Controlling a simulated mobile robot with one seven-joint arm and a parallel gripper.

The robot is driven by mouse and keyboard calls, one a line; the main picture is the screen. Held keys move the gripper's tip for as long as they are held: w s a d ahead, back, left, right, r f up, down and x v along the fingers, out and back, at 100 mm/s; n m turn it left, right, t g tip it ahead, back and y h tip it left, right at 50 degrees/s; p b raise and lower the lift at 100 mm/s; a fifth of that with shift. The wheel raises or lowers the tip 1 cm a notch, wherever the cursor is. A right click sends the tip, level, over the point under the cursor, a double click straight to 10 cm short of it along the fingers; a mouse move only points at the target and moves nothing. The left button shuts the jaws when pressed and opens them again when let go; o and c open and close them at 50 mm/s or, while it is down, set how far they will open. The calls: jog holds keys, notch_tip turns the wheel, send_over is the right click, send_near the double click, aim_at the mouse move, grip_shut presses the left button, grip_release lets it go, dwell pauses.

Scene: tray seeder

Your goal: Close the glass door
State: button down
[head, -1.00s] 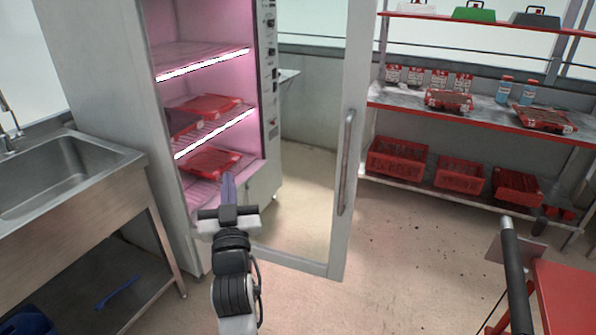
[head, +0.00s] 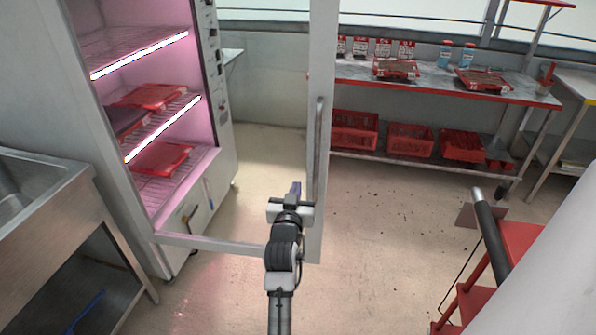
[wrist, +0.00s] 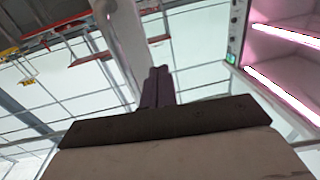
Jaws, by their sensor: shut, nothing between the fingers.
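The glass door (head: 322,75) of the lit cabinet stands open, swung out toward me. Its pale frame holds clear glass, and a long vertical handle (head: 318,140) runs along the free edge. The cabinet (head: 219,180) is at the left, its pink-lit shelves exposed. My gripper (head: 296,188) is shut and empty, in front of the door near its free edge, just left of and below the handle. I cannot tell whether it touches the door. In the wrist view, my gripper's fingers (wrist: 158,86) are together, beside the door frame (wrist: 122,40).
A steel sink bench (head: 50,215) stands at the left, close to the cabinet. A shelf rack (head: 440,88) with red crates is behind the door at the right. A red cart (head: 520,245) with a dark handle stands at the lower right. The floor between is clear.

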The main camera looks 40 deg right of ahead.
aim_at(300, 168)
jog(key=p+x, duration=0.1)
jog(key=x, duration=0.5)
jog(key=shift+w+d+p, duration=0.1)
jog(key=shift+w+p, duration=0.1)
jog(key=shift+p, duration=0.1)
